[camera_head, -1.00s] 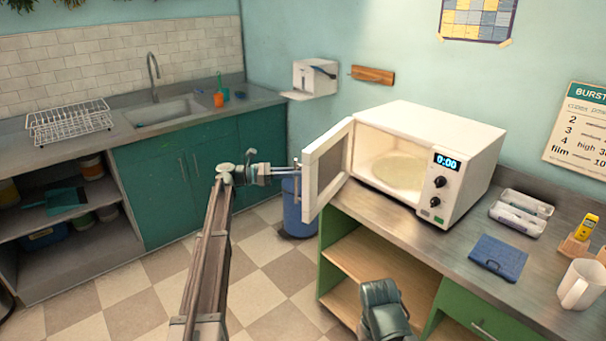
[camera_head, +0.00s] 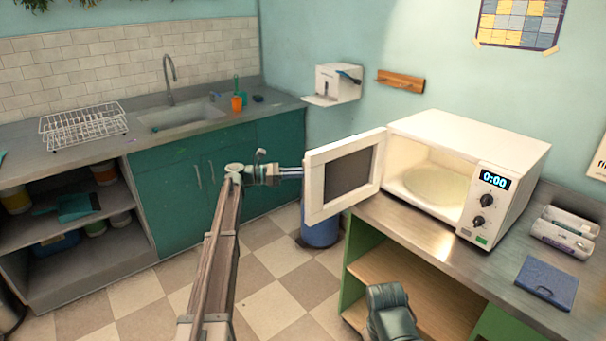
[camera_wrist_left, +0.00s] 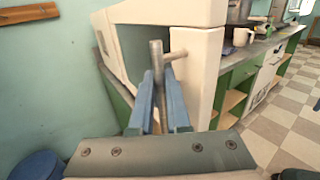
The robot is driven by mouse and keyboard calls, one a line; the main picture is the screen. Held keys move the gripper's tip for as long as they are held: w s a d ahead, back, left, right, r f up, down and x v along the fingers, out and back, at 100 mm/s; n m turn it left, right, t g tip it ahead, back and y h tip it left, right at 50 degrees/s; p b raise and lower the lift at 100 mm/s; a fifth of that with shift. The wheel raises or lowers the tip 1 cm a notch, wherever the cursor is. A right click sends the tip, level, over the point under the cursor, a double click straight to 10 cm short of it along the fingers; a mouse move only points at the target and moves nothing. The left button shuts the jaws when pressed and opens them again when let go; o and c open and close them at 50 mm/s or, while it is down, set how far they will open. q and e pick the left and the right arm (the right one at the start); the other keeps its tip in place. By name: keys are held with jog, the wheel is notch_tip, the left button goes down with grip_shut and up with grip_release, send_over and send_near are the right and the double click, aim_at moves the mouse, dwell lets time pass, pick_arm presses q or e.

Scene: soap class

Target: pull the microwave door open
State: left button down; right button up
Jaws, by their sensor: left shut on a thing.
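The white microwave (camera_head: 470,150) stands on the counter with its door (camera_head: 314,203) swung wide open, the inner face and dark window showing. The lit inside holds a round plate (camera_head: 432,183). My left gripper (camera_head: 298,173) is at the door's free edge, on its outer side. In the left wrist view, its blue fingers (camera_wrist_left: 160,110) are shut around the metal handle bar (camera_wrist_left: 157,62), which stands off the pale door (camera_wrist_left: 201,65). The exact contact is partly hidden. My right gripper is not in view; only part of my right arm shows at the bottom.
A blue bin (camera_head: 320,231) stands on the floor below and behind the door. The checkered floor (camera_head: 275,303) in front is clear.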

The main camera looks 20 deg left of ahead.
pick_arm(q)
jog(key=c, duration=0.9)
grip_release()
jog(key=shift+d, duration=0.1)
jog(key=v, duration=1.3)
jog(key=shift+a, duration=0.4)
